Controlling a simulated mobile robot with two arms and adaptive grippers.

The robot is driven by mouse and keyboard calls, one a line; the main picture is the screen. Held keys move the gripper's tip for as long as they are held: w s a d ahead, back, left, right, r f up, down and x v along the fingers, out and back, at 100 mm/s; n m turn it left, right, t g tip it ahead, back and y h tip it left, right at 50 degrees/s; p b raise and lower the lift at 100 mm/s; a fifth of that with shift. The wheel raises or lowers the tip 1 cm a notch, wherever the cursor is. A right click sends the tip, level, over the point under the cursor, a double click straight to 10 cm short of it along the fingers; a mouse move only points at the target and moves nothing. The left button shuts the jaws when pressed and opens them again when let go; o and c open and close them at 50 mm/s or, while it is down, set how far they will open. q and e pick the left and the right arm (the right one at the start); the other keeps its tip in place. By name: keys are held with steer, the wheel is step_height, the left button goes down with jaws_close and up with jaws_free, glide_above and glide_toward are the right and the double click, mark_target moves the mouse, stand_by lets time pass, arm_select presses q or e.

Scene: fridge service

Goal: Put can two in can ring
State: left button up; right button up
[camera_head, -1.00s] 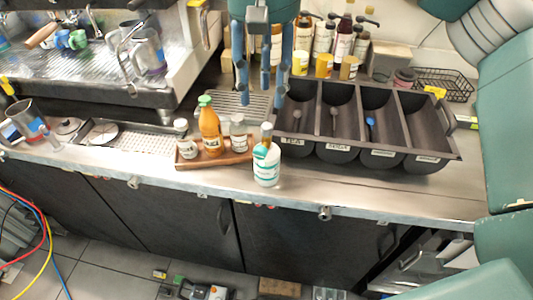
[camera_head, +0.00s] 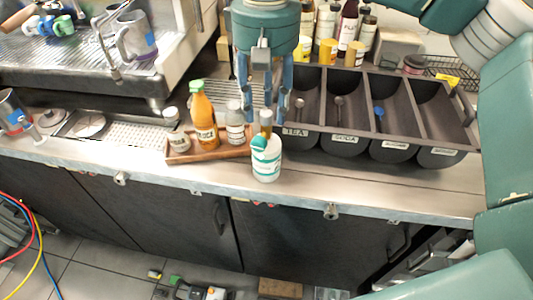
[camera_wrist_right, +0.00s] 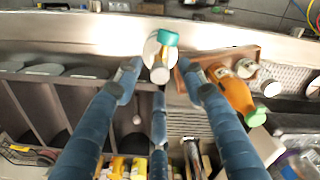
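My right gripper (camera_head: 268,112) comes down from the top of the head view, fingers pointing down behind a white container (camera_head: 266,168) with a teal band and teal top. I cannot tell which is can two, nor make out a can ring. My left gripper is out of view.
The tray holds an orange bottle (camera_head: 203,118) and small jars (camera_head: 235,125). A black divided bin (camera_head: 392,137) stands right of the gripper, with bottles (camera_head: 347,30) behind. A coffee machine (camera_head: 120,60) is at left. The front counter strip right of the white container is clear.

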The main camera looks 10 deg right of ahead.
step_height(320, 180, down, 5)
steer(key=shift+r+p, duration=0.2)
steer(key=shift+p, duration=0.6)
steer(key=shift+f, duration=0.4)
steer(key=shift+c, duration=0.5)
jaws_close()
steer(key=shift+r, duration=0.1)
